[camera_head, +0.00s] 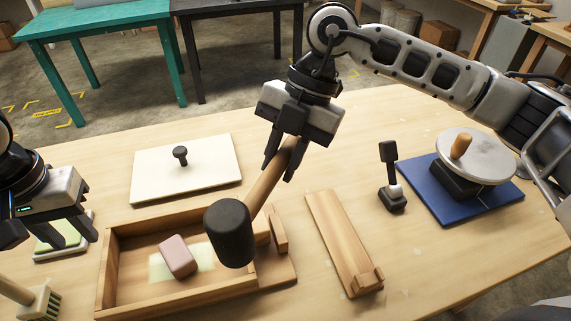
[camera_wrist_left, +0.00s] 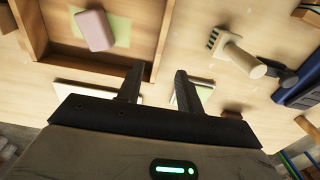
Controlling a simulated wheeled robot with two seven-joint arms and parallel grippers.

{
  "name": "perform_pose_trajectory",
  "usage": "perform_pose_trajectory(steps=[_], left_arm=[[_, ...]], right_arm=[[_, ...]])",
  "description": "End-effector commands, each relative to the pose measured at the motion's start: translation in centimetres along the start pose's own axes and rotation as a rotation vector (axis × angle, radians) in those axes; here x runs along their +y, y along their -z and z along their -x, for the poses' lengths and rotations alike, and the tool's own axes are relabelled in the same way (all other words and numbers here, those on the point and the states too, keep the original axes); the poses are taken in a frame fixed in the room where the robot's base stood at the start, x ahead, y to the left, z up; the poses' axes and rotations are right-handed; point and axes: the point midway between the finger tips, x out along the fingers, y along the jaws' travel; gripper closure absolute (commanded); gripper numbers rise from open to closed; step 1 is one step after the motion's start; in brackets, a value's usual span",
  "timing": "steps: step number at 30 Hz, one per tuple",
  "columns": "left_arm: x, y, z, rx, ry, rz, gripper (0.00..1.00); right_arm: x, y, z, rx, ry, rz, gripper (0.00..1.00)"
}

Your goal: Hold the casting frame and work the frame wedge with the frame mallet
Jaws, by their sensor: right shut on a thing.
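The frame mallet, with a black head (camera_head: 230,232) and a wooden handle (camera_head: 268,186), hangs tilted over the casting frame. My right gripper (camera_head: 281,170) is shut on the upper handle. The casting frame (camera_head: 112,265) is a shallow wooden box at the lower left; its wall also shows in the left wrist view (camera_wrist_left: 85,60). A small upright wooden piece at its right side, apparently the frame wedge (camera_head: 277,229), is partly hidden by the mallet. My left gripper (camera_head: 42,237) is open and empty, left of the frame, not touching it. Its parted fingers show in the left wrist view (camera_wrist_left: 158,88).
A pink block (camera_head: 178,256) lies inside the frame on a pale green patch. A wooden board (camera_head: 338,235) lies right of it, then a black-handled tool (camera_head: 391,180) and a turntable (camera_head: 470,160) on a blue mat. A white board (camera_head: 215,165) lies behind; a brush (camera_head: 40,301) is at lower left.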

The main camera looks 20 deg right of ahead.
Motion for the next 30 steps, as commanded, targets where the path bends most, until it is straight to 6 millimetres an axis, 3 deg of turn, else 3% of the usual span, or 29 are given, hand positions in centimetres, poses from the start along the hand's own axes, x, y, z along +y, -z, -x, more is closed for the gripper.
perform_pose_trajectory(steps=[6, 14, 30], left_arm=[[0.0, 0.0, 0.0, 0.0, 0.0, 0.0, 0.64], [0.0, 0.0, -1.0, -0.002, 0.001, 0.001, 0.64], [-0.1, -0.1, -10.2, -0.003, 0.001, 0.001, 0.64]], right_arm=[[0.3, 0.2, 0.8, -0.062, -0.119, -0.278, 1.0], [0.4, 0.2, 1.0, -0.08, -0.15, -0.364, 1.0], [0.4, 0.2, 1.0, -0.079, -0.148, -0.362, 1.0]])
